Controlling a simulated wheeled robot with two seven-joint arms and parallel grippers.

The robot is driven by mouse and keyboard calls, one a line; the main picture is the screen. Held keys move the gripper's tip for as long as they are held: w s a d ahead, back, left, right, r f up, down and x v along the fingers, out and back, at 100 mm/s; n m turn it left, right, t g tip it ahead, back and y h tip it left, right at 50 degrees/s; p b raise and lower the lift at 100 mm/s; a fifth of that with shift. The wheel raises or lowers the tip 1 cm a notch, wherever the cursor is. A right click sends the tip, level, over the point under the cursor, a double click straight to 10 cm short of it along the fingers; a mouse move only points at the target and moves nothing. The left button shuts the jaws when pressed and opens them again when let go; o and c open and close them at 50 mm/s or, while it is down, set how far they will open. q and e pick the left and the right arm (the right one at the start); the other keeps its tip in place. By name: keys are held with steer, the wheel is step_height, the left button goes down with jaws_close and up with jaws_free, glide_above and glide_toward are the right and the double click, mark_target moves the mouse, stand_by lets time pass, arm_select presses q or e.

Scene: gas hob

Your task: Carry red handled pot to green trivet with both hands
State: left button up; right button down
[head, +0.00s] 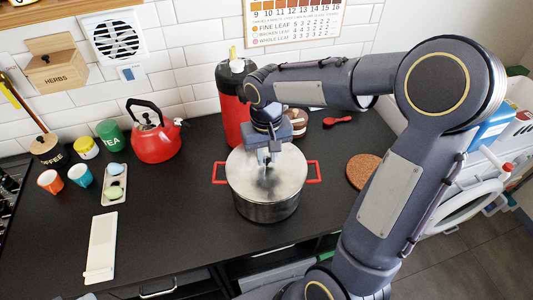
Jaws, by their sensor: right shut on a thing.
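The red-handled pot (266,212) stands upright on the dark counter, a steel pot with one red handle (219,173) at the left and one (314,172) at the right. A pale, hazy round lid (242,172) covers its top. My right gripper (268,172) reaches down over the middle of the pot and is shut at the lid's centre. The gripper hides the part it grips. Both red handles are free of any gripper. My left gripper is not in view. No green trivet shows; a round brown cork mat (362,171) lies right of the pot.
A red kettle (156,143) and a tall red flask (231,100) stand along the back wall. Cups (80,175), a spoon rest (114,184) and a white tray (102,247) lie left. The counter between tray and pot is clear. My right arm covers the right side.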

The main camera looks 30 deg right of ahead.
stand_by(0.3)
steer(key=c, duration=1.2)
jaws_free()
steer(key=shift+o, duration=0.5)
steer(key=o, duration=0.4)
steer(key=shift+r, duration=0.1)
steer(key=shift+r+p, duration=2.9)
steer(key=shift+r, duration=0.5)
jaws_close()
